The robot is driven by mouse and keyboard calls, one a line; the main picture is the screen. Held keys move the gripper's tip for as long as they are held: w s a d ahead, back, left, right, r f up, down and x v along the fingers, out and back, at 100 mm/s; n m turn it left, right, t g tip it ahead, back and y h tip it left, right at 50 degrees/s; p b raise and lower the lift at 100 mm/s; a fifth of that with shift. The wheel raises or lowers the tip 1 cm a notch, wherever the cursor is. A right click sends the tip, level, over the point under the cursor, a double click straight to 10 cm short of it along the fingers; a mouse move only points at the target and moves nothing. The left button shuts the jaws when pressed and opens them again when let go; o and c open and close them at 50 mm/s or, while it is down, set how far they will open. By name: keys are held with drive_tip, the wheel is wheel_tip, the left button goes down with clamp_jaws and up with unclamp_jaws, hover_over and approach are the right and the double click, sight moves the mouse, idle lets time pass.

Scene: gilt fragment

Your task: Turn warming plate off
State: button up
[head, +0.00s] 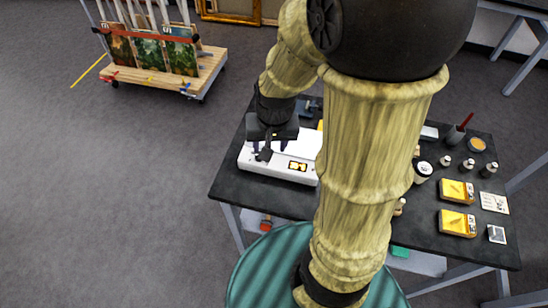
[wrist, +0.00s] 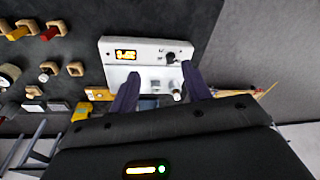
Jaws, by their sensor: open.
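The warming plate is a white, box-shaped device (head: 251,163) at the left end of the dark table in the head view. Its small display (head: 298,166) glows orange. The wrist view shows its white front panel (wrist: 146,48), with the lit orange display (wrist: 126,55) at left and a dark round knob (wrist: 170,58) at right. My gripper (head: 262,151) is over the left part of the plate in the head view. In the wrist view my gripper (wrist: 159,70) has its two dark fingers apart with nothing between them. The knob is near the right fingertip; contact cannot be told.
The dark table (head: 285,203) also holds yellow boxes (head: 457,223), small bottles (head: 468,164) and a cup with a red-handled tool (head: 455,136), all at right. A wooden cart with paintings (head: 205,73) stands at back left. The floor (head: 110,190) left of the table is clear.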

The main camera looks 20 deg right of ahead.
drive_tip(key=shift+s+a+f+n+t+b, duration=0.1)
drive_tip(key=shift+s+f+n+t+b, duration=0.1)
drive_tip(key=shift+s+n, duration=0.65)
drive_tip(key=shift+s+f+n+t+b, duration=0.1)
drive_tip(key=shift+s+n+b, duration=0.1)
drive_tip(key=shift+s+n, duration=0.65)
